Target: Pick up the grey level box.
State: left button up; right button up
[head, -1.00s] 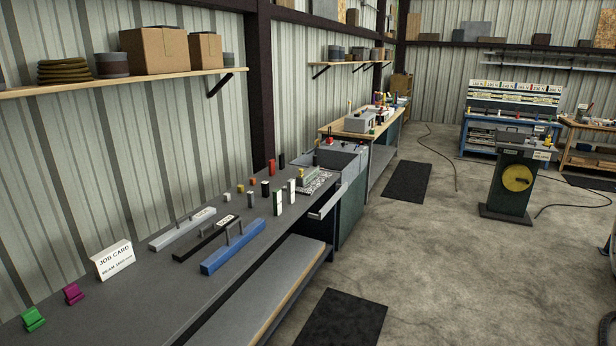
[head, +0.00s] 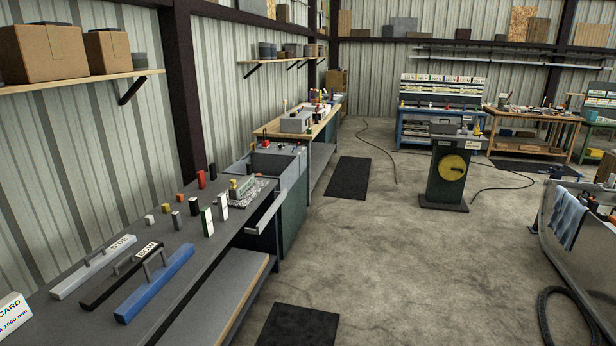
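The grey level box (head: 84,276) is a long, light grey case with a handle and a white label on top. It lies on the dark grey bench (head: 70,328) at the left, closest to the wall of three long cases. Beside it lie a black case (head: 110,287) with a white label and a blue case (head: 156,288), both with handles. The three lie roughly parallel, with small gaps between them. Neither of my grippers shows in the head view.
A job card (head: 12,318) stands at the bench's near left. Several small coloured blocks stand beyond the cases, near a patterned plate (head: 247,193). A shelf (head: 75,83) with cardboard boxes hangs above. The floor right of the bench is clear, with a black mat (head: 299,326).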

aim_at(244, 184)
jog(key=i, duration=2.2)
jog(key=i+u, duration=0.25)
jog(key=i, duration=0.25)
jog(key=i+l+u, duration=0.25)
jog(key=i, duration=0.25)
jog(key=i+l+u, duration=0.2)
jog(key=i, duration=0.3)
jog(key=i+l+u, duration=0.25)
jog(key=i+l, duration=0.15)
jog(key=i, duration=0.05)
